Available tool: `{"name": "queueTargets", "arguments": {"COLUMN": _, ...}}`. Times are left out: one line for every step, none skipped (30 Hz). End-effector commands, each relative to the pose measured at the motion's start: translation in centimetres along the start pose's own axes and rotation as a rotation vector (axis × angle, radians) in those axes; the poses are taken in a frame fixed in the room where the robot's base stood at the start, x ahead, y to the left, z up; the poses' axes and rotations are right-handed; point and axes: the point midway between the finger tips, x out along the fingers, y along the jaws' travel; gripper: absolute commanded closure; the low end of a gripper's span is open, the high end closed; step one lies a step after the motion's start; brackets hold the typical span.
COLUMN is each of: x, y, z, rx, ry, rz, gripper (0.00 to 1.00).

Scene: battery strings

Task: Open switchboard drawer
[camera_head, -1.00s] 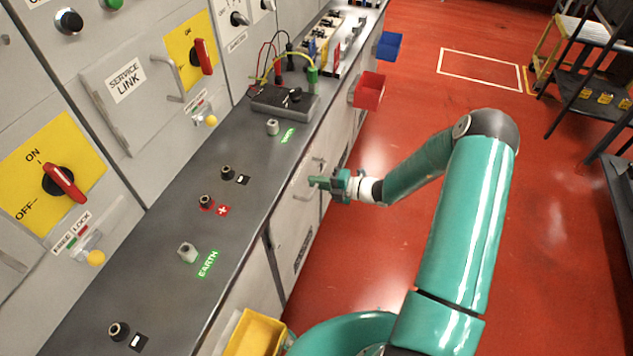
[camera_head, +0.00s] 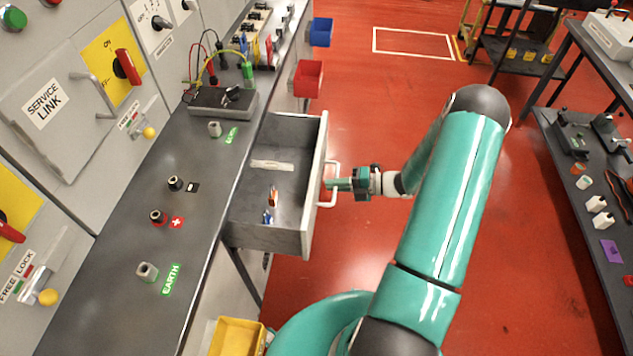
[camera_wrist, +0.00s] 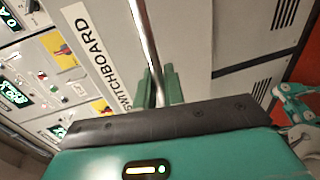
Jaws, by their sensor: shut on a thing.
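The switchboard drawer (camera_head: 309,215) is pulled well out from under the grey counter in the head view. Its grey inside is visible, with a pale flat strip and a few small coloured items on its floor. My gripper (camera_head: 337,185) is at the white bar handle (camera_head: 329,199) on the drawer front and is shut on it. In the wrist view the green fingers (camera_wrist: 160,84) close around the handle bar (camera_wrist: 147,45), beside the "SWITCHBOARD" label (camera_wrist: 97,60) on the drawer front. The exact finger contact is partly hidden by the gripper body.
The counter (camera_head: 130,255) carries terminals and a grey box (camera_head: 222,102) with cables. A red bin (camera_head: 307,78), a blue bin (camera_head: 320,32) and a yellow bin (camera_head: 236,338) hang along its front. A bench (camera_head: 575,150) stands at right.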

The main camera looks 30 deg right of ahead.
Motion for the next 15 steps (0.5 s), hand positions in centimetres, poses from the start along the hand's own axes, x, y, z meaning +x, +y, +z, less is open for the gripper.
{"name": "queueTargets", "arguments": {"x": -0.6, "y": -0.1, "z": 0.0, "rx": 0.0, "ry": 0.0, "rz": 0.002, "gripper": 1.0}}
{"name": "queueTargets", "arguments": {"x": -0.9, "y": -0.1, "z": 0.0, "rx": 0.0, "ry": 0.001, "rz": 0.002, "gripper": 1.0}}
{"name": "queueTargets", "arguments": {"x": -1.2, "y": -0.2, "z": -0.1, "rx": 0.0, "ry": 0.001, "rz": 0.001, "gripper": 1.0}}
{"name": "queueTargets", "arguments": {"x": -1.4, "y": -0.2, "z": -0.1, "rx": 0.0, "ry": 0.002, "rz": 0.001, "gripper": 1.0}}
{"name": "queueTargets", "arguments": {"x": -1.5, "y": -0.3, "z": -0.1, "rx": 0.0, "ry": 0.002, "rz": 0.001, "gripper": 1.0}}
{"name": "queueTargets", "arguments": {"x": -1.7, "y": -0.3, "z": -0.1, "rx": 0.0, "ry": 0.002, "rz": 0.002, "gripper": 1.0}}
{"name": "queueTargets", "arguments": {"x": -1.8, "y": -0.3, "z": -0.1, "rx": 0.001, "ry": 0.002, "rz": 0.002, "gripper": 1.0}}
{"name": "queueTargets", "arguments": {"x": -1.8, "y": -0.3, "z": -0.1, "rx": 0.001, "ry": 0.002, "rz": 0.002, "gripper": 1.0}}
{"name": "queueTargets", "arguments": {"x": -1.9, "y": -0.3, "z": -0.1, "rx": 0.001, "ry": 0.002, "rz": 0.002, "gripper": 1.0}}
{"name": "queueTargets", "arguments": {"x": -1.9, "y": -0.3, "z": -0.1, "rx": 0.001, "ry": 0.003, "rz": 0.002, "gripper": 1.0}}
{"name": "queueTargets", "arguments": {"x": -1.9, "y": -0.3, "z": -0.1, "rx": 0.001, "ry": 0.003, "rz": 0.003, "gripper": 1.0}}
{"name": "queueTargets", "arguments": {"x": -1.9, "y": -0.3, "z": -0.1, "rx": 0.001, "ry": 0.003, "rz": 0.003, "gripper": 1.0}}
{"name": "queueTargets", "arguments": {"x": -1.9, "y": -0.3, "z": -0.1, "rx": 0.001, "ry": 0.003, "rz": 0.003, "gripper": 1.0}}
{"name": "queueTargets", "arguments": {"x": -1.9, "y": -0.3, "z": -0.1, "rx": 0.001, "ry": 0.003, "rz": 0.003, "gripper": 1.0}}
{"name": "queueTargets", "arguments": {"x": -1.9, "y": -0.3, "z": -0.1, "rx": 0.001, "ry": 0.003, "rz": 0.003, "gripper": 1.0}}
